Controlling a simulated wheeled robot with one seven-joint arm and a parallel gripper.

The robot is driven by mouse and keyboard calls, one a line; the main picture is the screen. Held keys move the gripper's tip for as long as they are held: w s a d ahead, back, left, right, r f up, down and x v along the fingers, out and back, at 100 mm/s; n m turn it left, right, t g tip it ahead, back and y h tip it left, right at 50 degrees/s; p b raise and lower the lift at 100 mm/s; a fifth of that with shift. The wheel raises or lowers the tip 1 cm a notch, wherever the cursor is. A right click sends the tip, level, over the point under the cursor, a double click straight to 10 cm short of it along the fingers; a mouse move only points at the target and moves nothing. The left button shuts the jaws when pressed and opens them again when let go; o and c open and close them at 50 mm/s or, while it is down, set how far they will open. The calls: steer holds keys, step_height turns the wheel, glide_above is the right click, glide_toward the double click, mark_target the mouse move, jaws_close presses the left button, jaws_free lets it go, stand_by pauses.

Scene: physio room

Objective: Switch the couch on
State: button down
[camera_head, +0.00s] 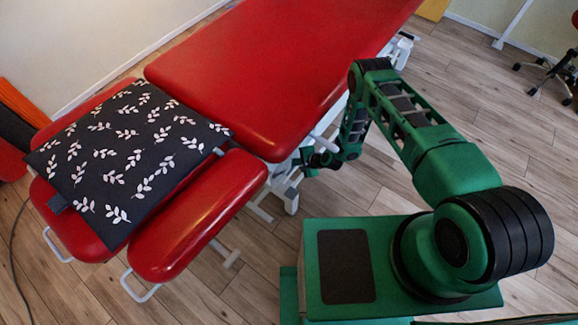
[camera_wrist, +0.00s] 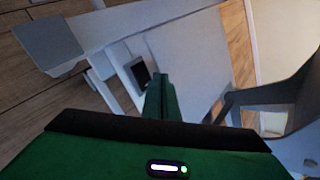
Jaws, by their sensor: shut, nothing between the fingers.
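The red treatment couch (camera_head: 275,75) stands on a pale metal frame in the head view. My gripper (camera_head: 308,160) is low beside the couch's near right edge, close to the frame. In the wrist view my gripper (camera_wrist: 161,82) shows as green fingers held together, with nothing between them. Just left of the fingertips is a pale box with a dark rectangular face (camera_wrist: 141,71), which looks like a switch. Its on or off position is too small to tell, and I cannot tell whether the fingers touch it.
A dark cushion with white leaf patterns (camera_head: 130,145) lies across the couch's near left end. Pale frame parts (camera_wrist: 110,32) surround my fingers in the wrist view. A wheeled stool (camera_head: 556,70) is at the far right. The wooden floor right of the couch is mostly clear.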

steer(key=shift+s+a+r, duration=0.15)
steer(key=shift+r, duration=1.95)
steer(key=shift+s+r, duration=0.1)
steer(key=shift+r, duration=0.25)
